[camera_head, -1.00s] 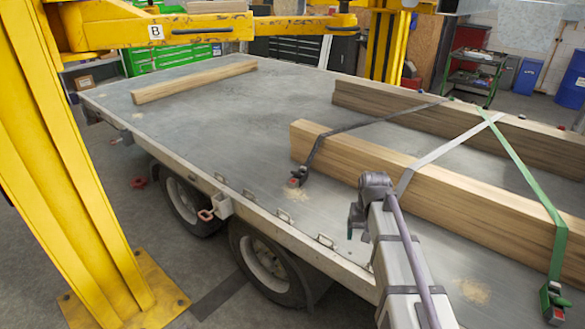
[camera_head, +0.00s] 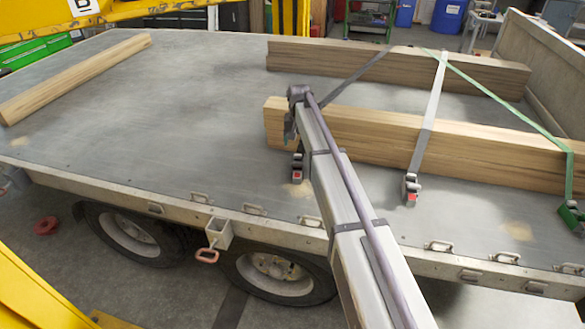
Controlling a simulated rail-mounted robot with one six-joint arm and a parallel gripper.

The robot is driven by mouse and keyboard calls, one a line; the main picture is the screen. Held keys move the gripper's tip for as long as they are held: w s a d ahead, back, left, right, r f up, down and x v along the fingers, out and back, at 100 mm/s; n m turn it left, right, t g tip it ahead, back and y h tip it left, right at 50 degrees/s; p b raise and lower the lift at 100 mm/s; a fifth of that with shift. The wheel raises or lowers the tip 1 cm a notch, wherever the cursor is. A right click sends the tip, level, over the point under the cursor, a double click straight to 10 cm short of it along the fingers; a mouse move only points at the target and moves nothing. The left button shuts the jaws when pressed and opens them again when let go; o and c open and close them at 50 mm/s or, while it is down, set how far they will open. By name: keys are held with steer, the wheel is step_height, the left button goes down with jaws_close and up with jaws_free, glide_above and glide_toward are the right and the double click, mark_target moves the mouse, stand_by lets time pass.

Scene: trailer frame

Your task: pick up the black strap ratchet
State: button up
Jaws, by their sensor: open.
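The black strap ratchet (camera_head: 297,165) lies on the trailer bed by the near side of the front beam, at that beam's left end. It is dark with a small red part at its lower end. The black strap (camera_head: 345,83) runs from the far beam toward it; my arm hides part of the strap near the front beam. My gripper (camera_head: 289,130) shows at the end of my arm, just above the ratchet in the picture. It is open and appears empty. Its fingers are small and dark, and I cannot tell its height above the ratchet.
A grey strap ratchet (camera_head: 411,188) and a green strap ratchet (camera_head: 571,214) lie to the right. Two long beams (camera_head: 470,145) (camera_head: 460,76) lie across the bed, another beam (camera_head: 75,78) at left. The bed (camera_head: 190,110) between is clear.

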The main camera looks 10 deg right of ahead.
mark_target(297, 171)
step_height(297, 171, down, 11)
steer(key=b, duration=1)
steer(key=shift+s+a, duration=0.1)
steer(key=shift+r, duration=0.2)
steer(key=c, duration=1.2)
